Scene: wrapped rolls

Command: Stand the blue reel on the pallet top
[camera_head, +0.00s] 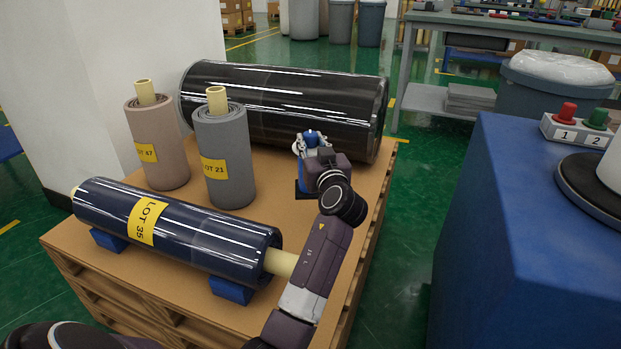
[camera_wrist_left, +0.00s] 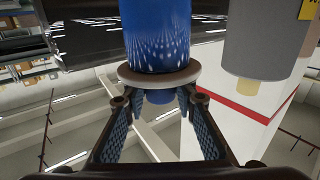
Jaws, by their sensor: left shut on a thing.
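The blue reel (camera_wrist_left: 157,35) fills the top middle of the left wrist view. It has a pale flange with a brown rim and a short blue stub. My left gripper (camera_wrist_left: 160,100) is shut on this stub, a finger on each side. In the head view the left gripper (camera_head: 312,143) is over the right part of the pallet top (camera_head: 290,222), in front of the black roll. Blue of the reel shows just below it, mostly hidden by my wrist. The reel looks upright; I cannot tell whether its lower end touches the pallet. My right gripper is out of view.
A big black wrapped roll (camera_head: 285,105) lies at the back. A beige roll (camera_head: 158,150) and a grey roll (camera_head: 225,160) stand left of the gripper. A navy roll (camera_head: 180,230) lies on blue blocks in front. A blue cabinet (camera_head: 530,240) stands right, across a green floor gap.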

